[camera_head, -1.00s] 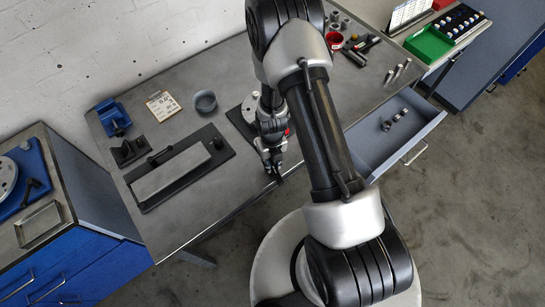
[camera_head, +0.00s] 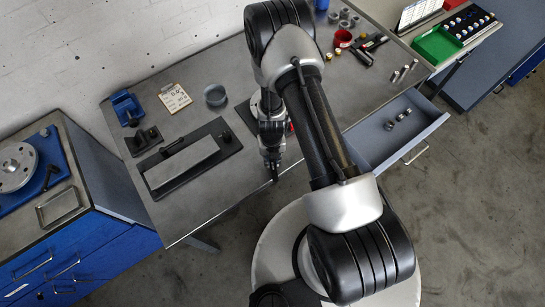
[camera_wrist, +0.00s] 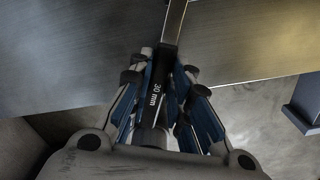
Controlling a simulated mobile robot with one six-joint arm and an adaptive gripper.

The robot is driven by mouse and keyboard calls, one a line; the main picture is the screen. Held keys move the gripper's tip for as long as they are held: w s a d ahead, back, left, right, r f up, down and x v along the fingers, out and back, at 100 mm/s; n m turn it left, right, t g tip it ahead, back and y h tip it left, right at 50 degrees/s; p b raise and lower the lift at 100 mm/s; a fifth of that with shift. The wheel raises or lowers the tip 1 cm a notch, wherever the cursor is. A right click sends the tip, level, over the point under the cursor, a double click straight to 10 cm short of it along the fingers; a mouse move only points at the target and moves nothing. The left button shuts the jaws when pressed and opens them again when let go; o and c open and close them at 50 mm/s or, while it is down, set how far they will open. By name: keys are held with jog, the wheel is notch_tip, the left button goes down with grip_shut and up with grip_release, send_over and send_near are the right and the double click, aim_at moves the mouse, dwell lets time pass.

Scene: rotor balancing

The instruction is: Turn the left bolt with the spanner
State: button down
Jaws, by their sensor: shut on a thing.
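My gripper (camera_wrist: 164,78) is shut on the dark handle of a spanner (camera_wrist: 158,85) marked "30 mm" in the wrist view. The spanner's lighter shank (camera_wrist: 175,22) runs up out of the frame, so its far end is hidden there. In the head view my gripper (camera_head: 271,160) hangs at the front edge of the workbench, right of a dark base plate with a grey block. I cannot make out the left bolt in either view.
An open drawer (camera_head: 372,150) juts out at right. A cabinet with another disc (camera_head: 15,165) stands left.

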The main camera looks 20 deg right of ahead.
jog(key=shift+d+n, duration=0.35)
jog(key=shift+n, duration=0.05)
jog(key=shift+r, duration=0.15)
jog(key=shift+r+p, duration=2.95)
jog(key=shift+p, duration=0.15)
jog(key=shift+f, duration=0.1)
